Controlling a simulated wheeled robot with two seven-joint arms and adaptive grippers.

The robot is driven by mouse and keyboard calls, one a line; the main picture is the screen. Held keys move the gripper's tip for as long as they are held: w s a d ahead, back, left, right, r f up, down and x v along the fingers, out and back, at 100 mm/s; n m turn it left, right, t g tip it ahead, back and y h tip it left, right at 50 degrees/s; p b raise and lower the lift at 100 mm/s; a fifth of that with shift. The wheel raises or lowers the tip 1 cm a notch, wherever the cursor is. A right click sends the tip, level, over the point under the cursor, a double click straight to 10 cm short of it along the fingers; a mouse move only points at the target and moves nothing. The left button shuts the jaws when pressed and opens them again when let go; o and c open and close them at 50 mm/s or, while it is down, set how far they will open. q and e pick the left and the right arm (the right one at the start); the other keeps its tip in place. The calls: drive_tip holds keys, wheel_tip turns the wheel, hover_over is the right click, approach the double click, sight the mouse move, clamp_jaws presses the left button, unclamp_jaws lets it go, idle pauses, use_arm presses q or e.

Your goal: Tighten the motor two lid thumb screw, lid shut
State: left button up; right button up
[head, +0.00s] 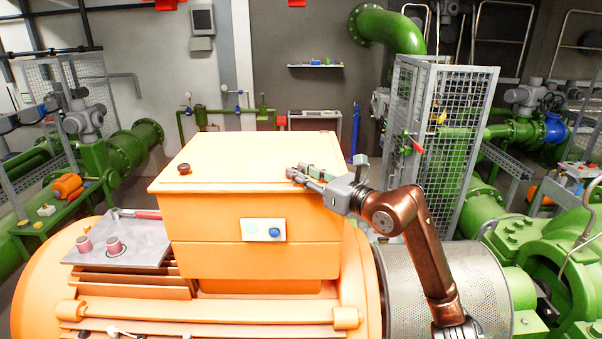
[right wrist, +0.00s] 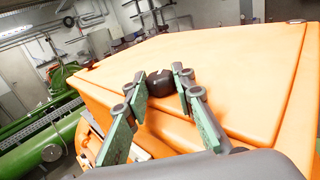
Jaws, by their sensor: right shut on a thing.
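The orange motor box (head: 250,205) has its lid (head: 235,160) lying flat and shut on top. A dark thumb screw (right wrist: 160,83) stands on the lid near its edge, between the fingertips of my right gripper (right wrist: 161,80), which is shut on it. In the head view, my right gripper (head: 294,173) reaches in from the right over the lid's right front corner, and its fingers hide that screw. A second dark red-brown screw (head: 184,168) stands on the lid's left side, apart from the gripper. My left gripper is not in view.
A grey plate (head: 120,253) left of the box carries two pink knobs (head: 84,243) and a red-handled tool (head: 148,214). A switch panel (head: 262,230) sits on the box front. A mesh cage (head: 440,140) stands behind my right arm. The lid's middle is clear.

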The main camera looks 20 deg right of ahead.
clamp_jaws()
drive_tip(key=shift+a+h, duration=0.1)
drive_tip(key=shift+h, duration=0.2)
drive_tip(key=shift+s+a+f+m+t+h+b, duration=0.1)
drive_tip(key=shift+m+t+h+b, duration=0.55)
drive_tip(key=shift+h, duration=0.25)
drive_tip(key=m+h+b, duration=0.2)
drive_tip(key=h, duration=0.1)
drive_tip(key=shift+a+f+t, duration=0.1)
drive_tip(key=shift+a+t, duration=0.1)
drive_tip(key=shift+t, duration=0.15)
drive_tip(key=shift+m+h+b, duration=0.65)
drive_tip(key=shift+m+h, duration=0.1)
drive_tip(key=shift+h, duration=0.15)
